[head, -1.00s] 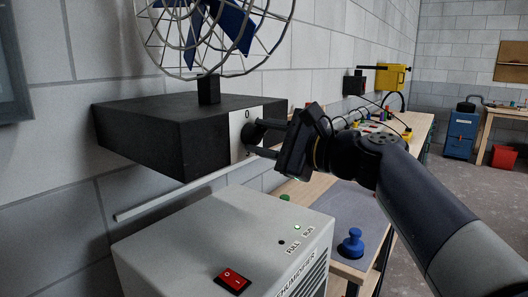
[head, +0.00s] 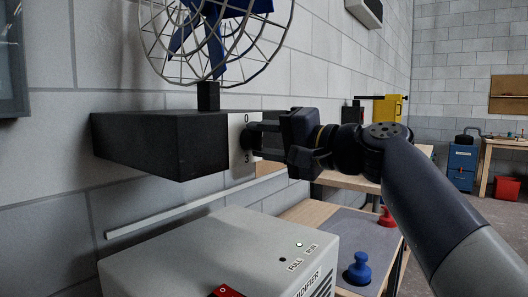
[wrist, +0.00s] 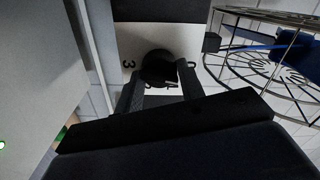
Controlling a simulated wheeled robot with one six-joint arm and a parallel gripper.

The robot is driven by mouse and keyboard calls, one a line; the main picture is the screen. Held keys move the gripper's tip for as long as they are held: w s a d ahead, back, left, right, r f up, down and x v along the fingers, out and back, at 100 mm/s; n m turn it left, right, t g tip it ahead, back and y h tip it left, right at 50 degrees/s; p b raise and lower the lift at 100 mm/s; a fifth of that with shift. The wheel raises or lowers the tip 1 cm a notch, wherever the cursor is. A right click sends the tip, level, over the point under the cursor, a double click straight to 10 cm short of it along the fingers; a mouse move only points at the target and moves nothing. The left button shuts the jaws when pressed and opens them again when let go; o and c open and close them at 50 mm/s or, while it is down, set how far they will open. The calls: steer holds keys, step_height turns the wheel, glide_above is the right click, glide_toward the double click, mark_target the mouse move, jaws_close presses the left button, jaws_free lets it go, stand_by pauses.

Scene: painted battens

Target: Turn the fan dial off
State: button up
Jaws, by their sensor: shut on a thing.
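The fan's black box (head: 160,145) is fixed to the wall, with the wire-caged fan (head: 215,40) on top. The box's end has a white plate (head: 236,150) marked 0 at the top and 3 at the bottom. The black round dial (wrist: 158,66) is at the middle of this plate. My gripper (head: 258,138) is shut on the dial, one finger on each side in the wrist view. There the 3 is at the left and the 0 at the right. The dial's pointer cannot be made out.
A grey dehumidifier (head: 215,255) with a red switch (head: 226,291) stands below the box. A bench with a grey mat carries a blue knobbed piece (head: 358,268) and a red one (head: 387,216). Free air lies right of my arm.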

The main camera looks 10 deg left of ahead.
steer(key=shift+f+n+b, duration=0.15)
steer(key=shift+n+b, duration=0.45)
steer(key=shift+n, duration=0.5)
steer(key=o, duration=1)
steer(key=v, duration=1)
steer(key=shift+s+d, duration=0.1)
steer(key=shift+d, duration=0.3)
steer(key=shift+a, duration=0.1)
steer(key=x, duration=1)
steer(key=shift+a, duration=0.4)
steer(key=shift+d, duration=0.1)
